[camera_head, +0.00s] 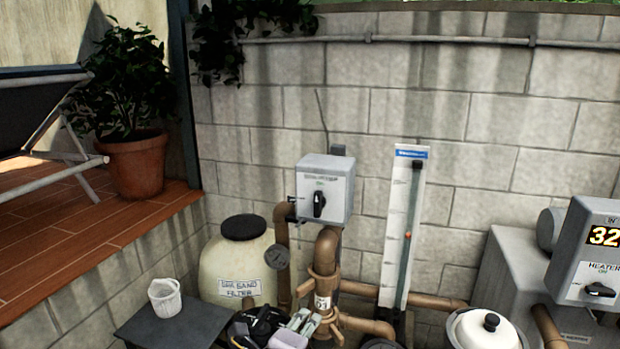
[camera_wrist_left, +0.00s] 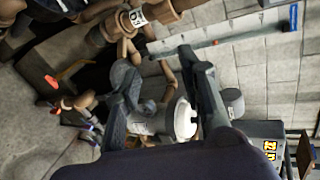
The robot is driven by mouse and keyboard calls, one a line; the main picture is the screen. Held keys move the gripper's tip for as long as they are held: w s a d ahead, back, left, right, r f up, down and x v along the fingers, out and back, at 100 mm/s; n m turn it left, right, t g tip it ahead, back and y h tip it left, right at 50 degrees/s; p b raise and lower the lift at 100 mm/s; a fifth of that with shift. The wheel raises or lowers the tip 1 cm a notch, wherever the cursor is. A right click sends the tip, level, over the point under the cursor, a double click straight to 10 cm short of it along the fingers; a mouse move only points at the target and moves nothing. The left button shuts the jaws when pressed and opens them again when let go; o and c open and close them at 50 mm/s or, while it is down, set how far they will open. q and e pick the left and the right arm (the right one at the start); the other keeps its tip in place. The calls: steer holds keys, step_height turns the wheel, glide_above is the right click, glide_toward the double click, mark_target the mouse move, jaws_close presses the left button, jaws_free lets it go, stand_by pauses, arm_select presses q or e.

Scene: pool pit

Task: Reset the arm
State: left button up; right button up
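My left gripper (camera_head: 298,322) shows at the bottom middle of the head view, in front of the brown pipes (camera_head: 327,265). In the left wrist view its two dark fingers (camera_wrist_left: 158,62) stand apart with a gap between them, and I see nothing held. Behind the fingers in that view is a round white lid (camera_wrist_left: 185,118), at a distance that I cannot judge. My right gripper is in neither view.
A sand filter tank (camera_head: 235,265) stands at left, beside a dark table (camera_head: 180,328) with a white basket (camera_head: 165,298). A switch box (camera_head: 325,190) and flow gauge (camera_head: 405,220) are on the block wall. A heater panel (camera_head: 590,250) and lidded white pot (camera_head: 485,328) are at right.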

arm_select(q)
steer(key=s+a+f+n+g+y, duration=0.1)
steer(key=s+a+f+n+g, duration=0.2)
steer(key=s+a+f+n, duration=0.55)
steer(key=s+a+f+n+g+y, duration=0.2)
steer(key=s+a+f+n+g, duration=0.25)
steer(key=s, duration=0.75)
steer(key=s+a+f+n+g+y, duration=0.1)
steer(key=s+a+f+n+g, duration=0.1)
steer(key=s+a+f+n, duration=0.6)
step_height(320, 180, down, 30)
steer(key=s+d+b, duration=0.2)
steer(key=b, duration=0.5)
steer(key=s+a+f+g+b, duration=0.1)
steer(key=s+f+b, duration=0.2)
steer(key=s+f, duration=0.5)
steer(key=s+a+f+g+b, duration=0.1)
steer(key=s+f+b, duration=0.3)
steer(key=s+f, duration=0.5)
step_height(320, 180, down, 8)
steer(key=shift+s+a+f+b, duration=0.2)
steer(key=shift+a+b, duration=0.1)
steer(key=shift+a, duration=0.35)
